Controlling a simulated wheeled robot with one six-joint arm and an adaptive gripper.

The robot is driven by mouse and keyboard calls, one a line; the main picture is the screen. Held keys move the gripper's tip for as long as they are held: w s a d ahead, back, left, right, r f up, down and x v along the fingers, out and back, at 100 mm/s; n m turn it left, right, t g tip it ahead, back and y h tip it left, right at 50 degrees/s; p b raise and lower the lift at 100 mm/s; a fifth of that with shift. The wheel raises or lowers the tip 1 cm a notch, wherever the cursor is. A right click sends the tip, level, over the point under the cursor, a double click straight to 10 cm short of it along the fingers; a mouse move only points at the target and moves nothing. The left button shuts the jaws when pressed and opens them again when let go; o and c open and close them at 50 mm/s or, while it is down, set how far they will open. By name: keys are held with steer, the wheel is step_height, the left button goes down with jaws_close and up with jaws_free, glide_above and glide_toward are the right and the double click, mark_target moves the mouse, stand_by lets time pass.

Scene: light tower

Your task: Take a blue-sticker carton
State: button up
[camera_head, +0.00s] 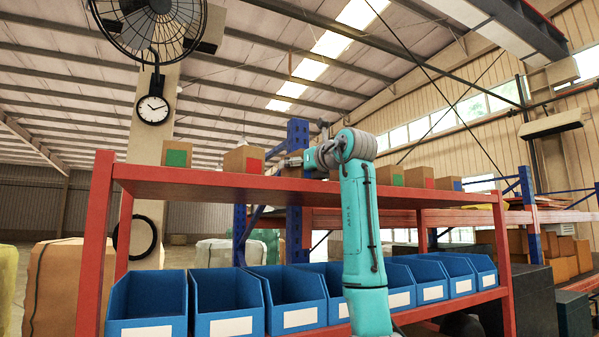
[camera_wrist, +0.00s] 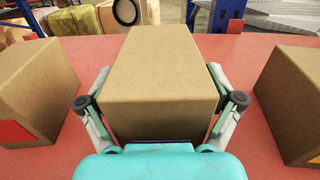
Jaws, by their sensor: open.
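In the wrist view, a plain brown carton (camera_wrist: 155,75) stands upright on the red shelf top (camera_wrist: 255,58). My gripper (camera_wrist: 160,88) is open, with one finger on each side of this carton. A thin dark blue strip shows at its near lower edge, mostly hidden by my gripper. In the head view my gripper (camera_head: 293,163) is at shelf-top height, and the carton there is largely hidden by my arm. Another carton with a blue sticker (camera_head: 448,184) stands at the right end of the row.
A red-sticker carton (camera_head: 243,159) and a green-sticker carton (camera_head: 177,153) stand to the left. Another green-sticker carton (camera_head: 390,175) and red-sticker carton (camera_head: 420,177) stand to the right. Blue bins (camera_head: 228,302) line the level below. Gaps separate the neighbouring cartons from my fingers.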

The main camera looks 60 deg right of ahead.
steer(key=c, duration=1.1)
steer(key=shift+c, duration=0.4)
